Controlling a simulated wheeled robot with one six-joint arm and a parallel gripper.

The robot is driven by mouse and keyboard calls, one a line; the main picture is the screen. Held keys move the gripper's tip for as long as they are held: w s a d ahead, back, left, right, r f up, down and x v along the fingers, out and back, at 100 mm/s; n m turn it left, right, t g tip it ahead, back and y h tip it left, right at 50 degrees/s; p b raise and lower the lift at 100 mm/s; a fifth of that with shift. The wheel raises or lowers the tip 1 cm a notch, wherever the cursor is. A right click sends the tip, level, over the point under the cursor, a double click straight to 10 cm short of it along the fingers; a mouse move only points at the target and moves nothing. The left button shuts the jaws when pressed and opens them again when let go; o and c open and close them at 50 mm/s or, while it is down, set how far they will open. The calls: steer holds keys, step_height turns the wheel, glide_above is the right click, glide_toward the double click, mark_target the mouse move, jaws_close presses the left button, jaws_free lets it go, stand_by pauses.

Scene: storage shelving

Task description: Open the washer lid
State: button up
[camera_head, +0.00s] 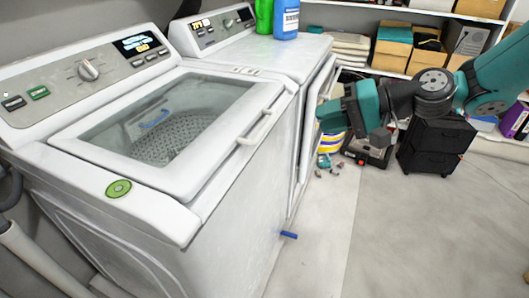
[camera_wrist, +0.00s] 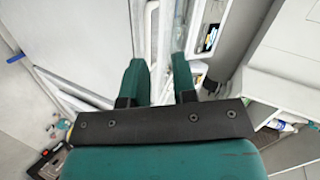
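The white top-loading washer (camera_head: 235,215) stands at the left in the head view. Its lid (camera_head: 112,157) is down, with a glass window through which a perforated drum and something blue show. A white bar handle (camera_head: 258,127) runs along the lid's right edge. My gripper (camera_head: 324,112) is to the right of the washer, apart from the lid and handle, beside the front of the second machine. In the wrist view, my gripper (camera_wrist: 159,68) has its two teal fingers apart, with nothing clearly held between them; pale, blurred vertical edges lie beyond.
A second white machine (camera_head: 270,55) stands behind the washer, with green and blue bottles (camera_head: 286,18) on top. Shelves with boxes (camera_head: 393,47) line the back. A black drawer unit (camera_head: 435,145) stands below my arm. The floor (camera_head: 420,235) at right front is clear.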

steer(key=w+d+f+m+t+y+b, duration=0.2)
steer(key=w+d+f+m+b, duration=0.1)
steer(key=w+f, duration=0.35)
steer(key=p, duration=0.3)
glide_toward(265, 124)
steer(key=shift+m, duration=0.3)
steer(key=x, duration=1)
steer(key=shift+s+f, duration=0.1)
steer(key=shift+f, duration=0.3)
jaws_close()
